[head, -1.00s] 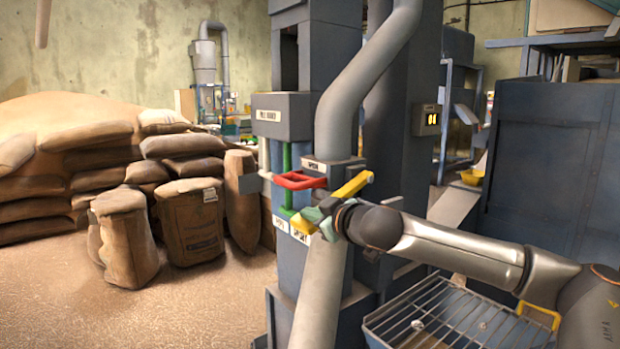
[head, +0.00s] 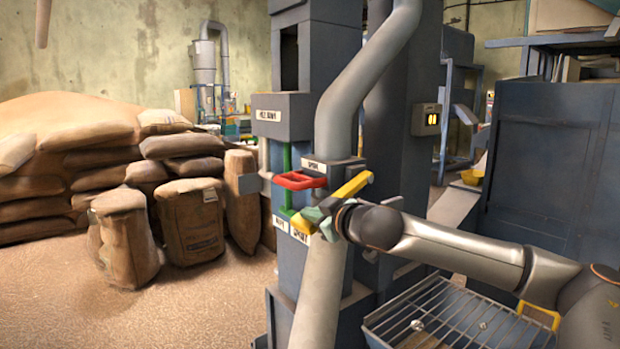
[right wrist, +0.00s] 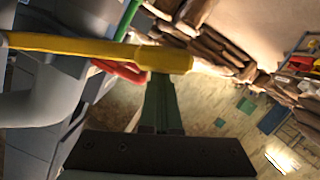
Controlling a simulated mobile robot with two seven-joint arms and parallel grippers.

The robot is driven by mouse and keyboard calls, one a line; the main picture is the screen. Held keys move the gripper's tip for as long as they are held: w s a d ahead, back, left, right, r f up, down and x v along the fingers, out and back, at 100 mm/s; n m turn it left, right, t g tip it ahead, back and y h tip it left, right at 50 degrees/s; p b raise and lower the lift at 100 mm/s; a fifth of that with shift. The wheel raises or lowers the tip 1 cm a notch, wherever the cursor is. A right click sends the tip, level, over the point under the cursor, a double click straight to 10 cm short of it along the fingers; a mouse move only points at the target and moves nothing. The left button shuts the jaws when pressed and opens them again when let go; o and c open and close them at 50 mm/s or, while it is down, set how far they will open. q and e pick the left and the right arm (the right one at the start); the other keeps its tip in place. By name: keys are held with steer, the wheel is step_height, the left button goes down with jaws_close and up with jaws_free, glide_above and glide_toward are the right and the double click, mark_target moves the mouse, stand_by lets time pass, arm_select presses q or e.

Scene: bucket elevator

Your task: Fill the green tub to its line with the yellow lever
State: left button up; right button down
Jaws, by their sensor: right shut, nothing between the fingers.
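The yellow lever (head: 352,186) slants down to the left across the front of the grey machine in the head view. In the right wrist view the yellow lever (right wrist: 95,46) crosses the upper left, its blunt end just beyond my fingertips. My right gripper (head: 318,218) is shut and empty beside the lever, partly in front of it. In the right wrist view its green fingers (right wrist: 160,80) are together at the lever's end; I cannot tell whether they touch it. I cannot make out the green tub. My left gripper is out of view.
A red handle (head: 300,181) and a green upright bar (head: 287,160) are just left of the lever. A thick grey pipe (head: 350,85) runs down the machine. A wire rack (head: 450,318) is below my right arm.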

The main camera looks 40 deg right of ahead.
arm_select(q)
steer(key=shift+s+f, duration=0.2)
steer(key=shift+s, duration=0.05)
arm_select(e)
steer(key=shift+f, duration=0.45)
stand_by(0.3)
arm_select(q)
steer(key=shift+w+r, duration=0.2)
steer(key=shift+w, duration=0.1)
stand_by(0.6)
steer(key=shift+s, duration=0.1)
arm_select(e)
steer(key=shift+r, duration=0.1)
stand_by(0.4)
